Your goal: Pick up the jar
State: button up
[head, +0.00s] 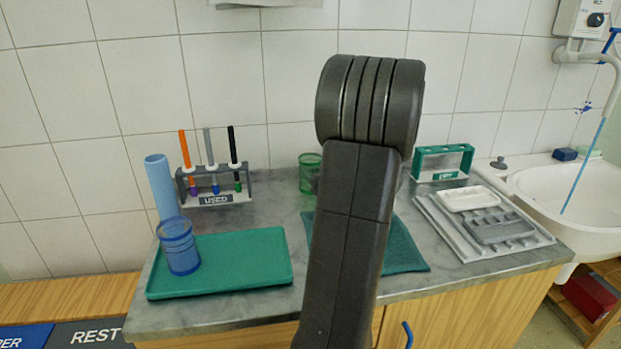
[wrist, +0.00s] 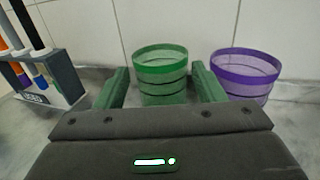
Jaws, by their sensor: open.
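A see-through green jar (head: 309,170) stands upright on the counter near the wall, partly hidden by my arm in the head view. In the wrist view the green jar (wrist: 161,72) appears between the two fingers of my open gripper (wrist: 160,68); whether its body is between them or just beyond is unclear. No finger visibly grips it. A purple jar (wrist: 243,74) stands to its right in the wrist view; my arm hides it in the head view. A blue jar (head: 180,250) stands on the green tray (head: 240,262) at the left.
A rack (head: 215,187) labelled USED holds several pens left of the green jar. A blue cylinder (head: 160,182) stands behind the blue jar. A dark green mat (head: 402,250), a green-framed holder (head: 443,163) and grey trays (head: 470,225) lie right of my arm. A sink (head: 560,190) is far right.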

aim_at(305, 157)
jog(key=x, duration=0.4)
jog(key=shift+w+a, duration=0.15)
jog(key=shift+w, duration=0.2)
jog(key=c, duration=0.6)
jog(key=shift+c, duration=0.2)
jog(key=shift+r, duration=0.1)
